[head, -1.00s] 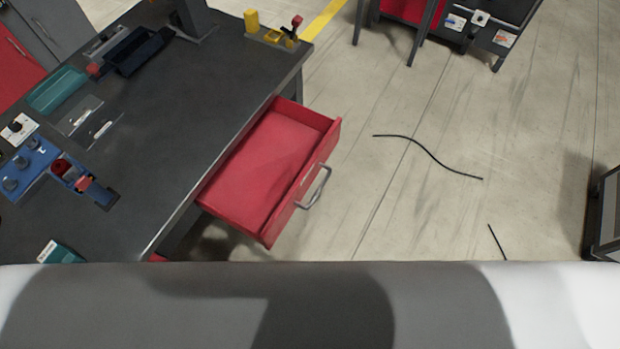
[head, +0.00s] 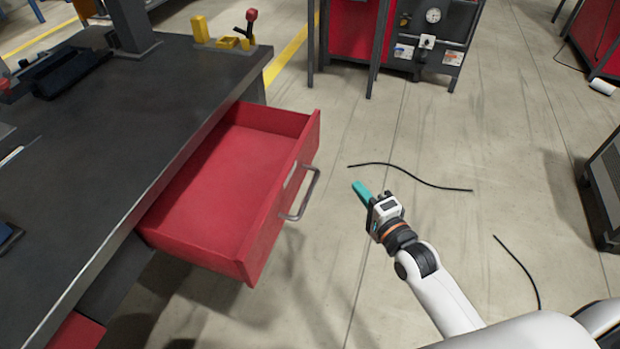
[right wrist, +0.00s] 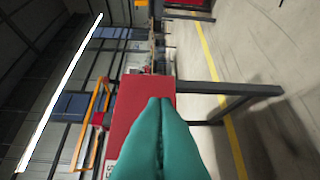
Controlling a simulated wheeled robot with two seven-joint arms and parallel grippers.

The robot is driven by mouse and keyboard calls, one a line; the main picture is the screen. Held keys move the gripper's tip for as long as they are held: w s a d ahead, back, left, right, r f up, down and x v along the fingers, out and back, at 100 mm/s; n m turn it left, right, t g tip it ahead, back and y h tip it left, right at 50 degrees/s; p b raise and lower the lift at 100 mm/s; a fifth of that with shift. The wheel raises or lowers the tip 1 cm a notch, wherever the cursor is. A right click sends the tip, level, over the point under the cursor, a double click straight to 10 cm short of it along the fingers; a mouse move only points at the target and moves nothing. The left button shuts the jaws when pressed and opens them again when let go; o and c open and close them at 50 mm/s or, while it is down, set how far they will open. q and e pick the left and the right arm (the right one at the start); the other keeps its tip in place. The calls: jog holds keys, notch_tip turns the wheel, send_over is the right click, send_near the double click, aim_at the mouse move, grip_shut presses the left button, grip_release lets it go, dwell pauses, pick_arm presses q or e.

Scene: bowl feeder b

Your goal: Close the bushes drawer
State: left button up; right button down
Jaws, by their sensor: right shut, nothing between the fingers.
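The red drawer (head: 220,180) stands pulled out from under the dark workbench, and its inside looks empty. Its grey bar handle (head: 302,195) is on the front panel, facing right. My right gripper (head: 360,188) is to the right of the handle in the head view, apart from it, over the open floor. Its teal fingers are shut with nothing between them. In the right wrist view the shut fingers (right wrist: 158,140) point toward a red panel (right wrist: 140,95); I cannot tell whether it is part of the drawer. My left gripper is not in view.
The dark workbench top (head: 120,140) runs along the left, with yellow parts (head: 222,35) at its far corner. Black cables (head: 410,177) lie on the floor. A red and grey machine (head: 400,40) stands at the back. The floor right of the drawer is otherwise clear.

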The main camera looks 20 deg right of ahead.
jog(key=r, duration=0.1)
jog(key=b, duration=0.2)
send_near(313, 144)
jog(key=w+d, duration=0.2)
jog(key=w, duration=0.1)
jog(key=shift+w+a+f+m, duration=0.2)
jog(key=shift+w+a+m, duration=0.1)
jog(key=shift+w+a, duration=0.85)
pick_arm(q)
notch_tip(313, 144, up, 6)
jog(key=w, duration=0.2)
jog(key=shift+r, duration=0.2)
pick_arm(e)
jog(key=shift+w+a, duration=0.25)
jog(key=shift+a, duration=0.05)
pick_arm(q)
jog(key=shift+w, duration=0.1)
pick_arm(e)
jog(key=shift+a, duration=0.1)
